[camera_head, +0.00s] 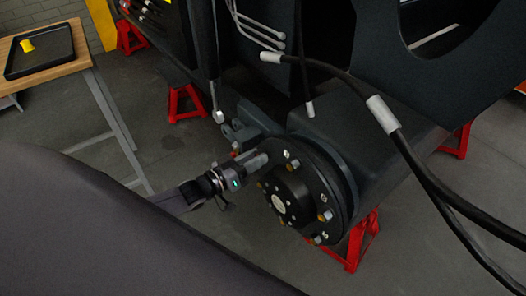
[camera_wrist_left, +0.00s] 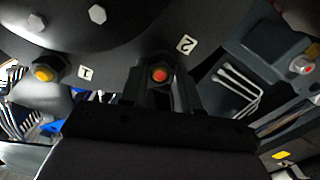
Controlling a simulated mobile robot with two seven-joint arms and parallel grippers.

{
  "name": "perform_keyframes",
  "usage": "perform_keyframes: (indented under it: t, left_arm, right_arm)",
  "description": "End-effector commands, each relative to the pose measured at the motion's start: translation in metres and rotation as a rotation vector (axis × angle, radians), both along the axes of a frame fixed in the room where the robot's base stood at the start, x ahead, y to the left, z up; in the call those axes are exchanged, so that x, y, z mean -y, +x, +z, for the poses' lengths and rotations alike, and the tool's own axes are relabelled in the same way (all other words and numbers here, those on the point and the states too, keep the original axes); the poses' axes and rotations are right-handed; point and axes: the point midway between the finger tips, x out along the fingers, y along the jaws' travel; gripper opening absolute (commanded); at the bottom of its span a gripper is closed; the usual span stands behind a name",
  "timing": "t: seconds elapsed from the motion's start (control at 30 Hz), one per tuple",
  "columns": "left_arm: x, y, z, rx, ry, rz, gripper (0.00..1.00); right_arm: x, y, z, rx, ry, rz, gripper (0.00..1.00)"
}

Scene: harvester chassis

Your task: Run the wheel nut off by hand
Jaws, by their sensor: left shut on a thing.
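The dark round wheel hub (camera_head: 312,178) faces me on the chassis axle, with several studs and nuts around its rim and small white number labels. My left gripper (camera_head: 262,160) is at the hub's upper left rim. In the left wrist view its fingers (camera_wrist_left: 160,88) are shut around a wheel nut (camera_wrist_left: 160,74) with a red-orange centre, just left of the label "2". The fingers cover the nut's sides. Another nut (camera_wrist_left: 44,73) with a yellow-orange centre sits by the label "1". In the head view the gripped nut is hidden by the fingers. My right gripper is not in view.
Black hoses (camera_head: 430,190) with pale fittings hang in front of the chassis on the right. Red stands (camera_head: 352,240) hold the chassis up. A wooden bench (camera_head: 75,66) at upper left carries a black tray (camera_head: 50,64) with a yellow item (camera_head: 27,46).

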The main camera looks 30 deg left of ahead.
Motion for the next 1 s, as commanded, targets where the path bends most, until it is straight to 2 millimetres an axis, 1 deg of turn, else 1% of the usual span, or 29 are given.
perform_keyframes:
  t: [0.1,0.2,0.3,0.57,0.6,0.67,0.7,0.87,0.9,0.93,1.0]
  left_arm:
    - [-0.0021,-0.0023,-0.0022,-0.071,-0.155,0.000,0.00]
    - [-0.0024,-0.0027,-0.0029,-0.120,-0.273,0.001,0.00]
    - [-0.0024,-0.0030,-0.0033,-0.151,-0.345,0.002,0.00]
    - [-0.0026,-0.0031,-0.0034,-0.161,-0.369,0.003,0.00]
    - [-0.0026,-0.0031,-0.0034,-0.161,-0.369,0.003,0.38]
    - [-0.0024,-0.0030,-0.0033,-0.161,-0.368,0.003,0.57]
    - [-0.0022,-0.0028,-0.0030,-0.160,-0.369,0.003,0.61]
    - [-0.0014,-0.0018,-0.0019,-0.157,-0.369,0.002,0.61]
    - [-0.0012,-0.0019,-0.0021,-0.158,-0.368,0.001,0.58]
    - [-0.0012,-0.0018,-0.0020,-0.158,-0.368,0.001,0.50]
    - [-0.0010,-0.0015,-0.0017,-0.157,-0.369,0.001,0.50]
  right_arm:
    - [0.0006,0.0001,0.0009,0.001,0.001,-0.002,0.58]
    - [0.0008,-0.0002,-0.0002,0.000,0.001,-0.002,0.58]
    - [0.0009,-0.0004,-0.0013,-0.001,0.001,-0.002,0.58]
    - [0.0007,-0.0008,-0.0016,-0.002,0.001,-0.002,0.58]
    - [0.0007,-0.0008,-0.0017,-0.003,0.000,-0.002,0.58]
    - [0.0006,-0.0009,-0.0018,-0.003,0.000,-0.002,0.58]
    - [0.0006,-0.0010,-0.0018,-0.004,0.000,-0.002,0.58]
    - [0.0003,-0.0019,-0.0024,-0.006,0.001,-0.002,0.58]
    - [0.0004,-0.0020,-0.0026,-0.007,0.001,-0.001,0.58]
    - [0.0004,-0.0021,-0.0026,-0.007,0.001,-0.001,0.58]
    - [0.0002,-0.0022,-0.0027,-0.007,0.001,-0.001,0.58]
